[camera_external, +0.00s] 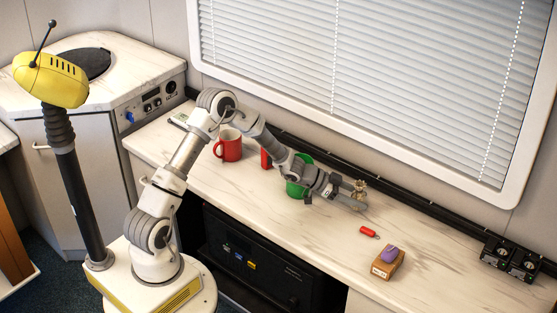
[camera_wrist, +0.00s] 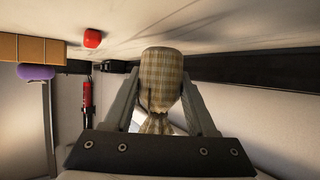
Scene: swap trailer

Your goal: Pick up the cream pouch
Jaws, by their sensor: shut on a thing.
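The cream pouch (camera_wrist: 161,78) is a tan and cream checked bag with a gathered neck. In the wrist view it sits between the two fingers of my gripper (camera_wrist: 162,92), its rounded body away from the palm and its gathered end toward it. In the outside view the pouch (camera_external: 360,186) shows small at the tip of my gripper (camera_external: 358,195), over the back part of the counter. My gripper is shut on it. I cannot tell whether the pouch touches the counter.
On the counter (camera_external: 310,228), a green mug (camera_external: 296,188) stands partly behind my arm, with a red mug (camera_external: 229,146) farther left. A red capsule-shaped thing (camera_external: 369,232) and a brown box (camera_external: 388,264) topped by a purple thing (camera_external: 389,254) lie nearer the front. A black rail runs behind.

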